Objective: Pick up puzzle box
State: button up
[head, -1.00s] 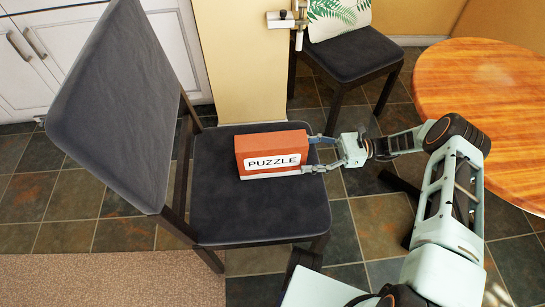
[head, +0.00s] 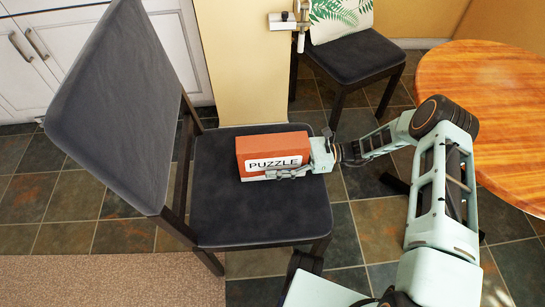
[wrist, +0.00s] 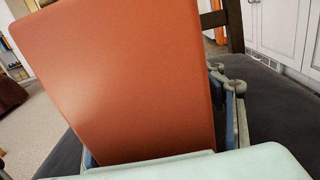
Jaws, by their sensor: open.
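The puzzle box (head: 270,146) is orange-red with a white PUZZLE label. It stands on the dark grey seat of a chair (head: 262,215). My gripper (head: 290,168) is open and reaches in from the right, with its near finger along the label side of the box. The far finger is hidden behind the box in the head view. In the wrist view the box (wrist: 115,75) fills the middle, close to the palm, and one finger (wrist: 232,105) shows on its right side. I cannot tell whether the fingers touch the box.
The chair's tall backrest (head: 118,110) rises left of the box. A round wooden table (head: 490,90) stands at the right, near my arm. A second chair (head: 355,60) with a leaf-print cushion is at the back. A yellow wall end (head: 240,70) stands behind the seat.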

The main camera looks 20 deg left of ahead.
jog(key=shift+c, duration=0.7)
jog(key=c, duration=1.5)
jog(key=shift+r, duration=0.1)
grip_shut()
